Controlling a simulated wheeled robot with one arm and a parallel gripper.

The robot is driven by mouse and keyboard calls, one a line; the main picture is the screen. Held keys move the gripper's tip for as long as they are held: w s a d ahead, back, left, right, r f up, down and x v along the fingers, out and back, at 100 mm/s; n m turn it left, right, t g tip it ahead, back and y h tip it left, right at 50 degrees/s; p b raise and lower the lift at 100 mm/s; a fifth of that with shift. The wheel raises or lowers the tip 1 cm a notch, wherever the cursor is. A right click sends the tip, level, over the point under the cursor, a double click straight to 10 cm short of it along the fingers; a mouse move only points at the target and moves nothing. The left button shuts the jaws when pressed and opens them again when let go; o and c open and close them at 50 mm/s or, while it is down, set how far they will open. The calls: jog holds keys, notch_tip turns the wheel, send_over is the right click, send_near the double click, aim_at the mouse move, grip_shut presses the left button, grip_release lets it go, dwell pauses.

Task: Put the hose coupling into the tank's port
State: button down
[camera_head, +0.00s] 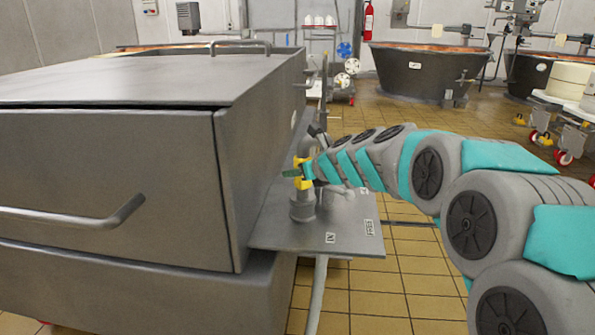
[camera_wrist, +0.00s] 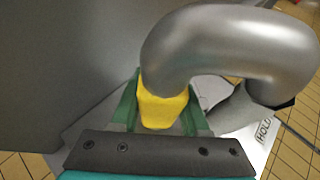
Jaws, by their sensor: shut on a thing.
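My gripper (camera_head: 299,174) is beside the grey tank (camera_head: 110,140), above a small metal plate. Its green fingers are shut on the yellow sleeve of the hose coupling (camera_wrist: 162,110), a bent grey metal pipe. In the wrist view the pipe rises from the sleeve and curves over to the right. In the head view the yellow sleeve (camera_head: 304,183) shows at my fingertips, and a grey upright stub (camera_head: 303,207) stands just below it on the plate. I cannot tell whether sleeve and stub touch. I cannot make out an open port in either view.
The metal plate (camera_head: 345,238) carries small labels; a pale hose (camera_head: 317,295) hangs below it. The tank wall is close on the left, with a bar handle (camera_head: 75,220). Tiled floor (camera_head: 400,285) is open to the right. Dark vats (camera_head: 420,72) stand farther back.

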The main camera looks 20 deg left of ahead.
jog(key=shift+r, duration=0.1)
jog(key=shift+c, duration=1.6)
grip_release()
jog(key=shift+d, duration=0.1)
jog(key=v, duration=0.7)
jog(key=s+d+f+n+g+h, duration=0.3)
jog(key=s+d+f+n, duration=0.2)
jog(key=s+d+n, duration=0.3)
jog(key=s+d+f+n+g+h+p, duration=0.1)
jog(key=s+d+f+n+g+h, duration=0.2)
jog(key=s+d, duration=1.3)
jog(key=s+d+f+n+g+h, duration=0.3)
jog(key=s+d+f+n, duration=0.5)
jog(key=s+d+n, duration=0.4)
jog(key=s+n, duration=0.2)
jog(key=s, duration=0.3)
jog(key=shift+f+h+p, duration=0.3)
jog(key=shift+h, duration=0.1)
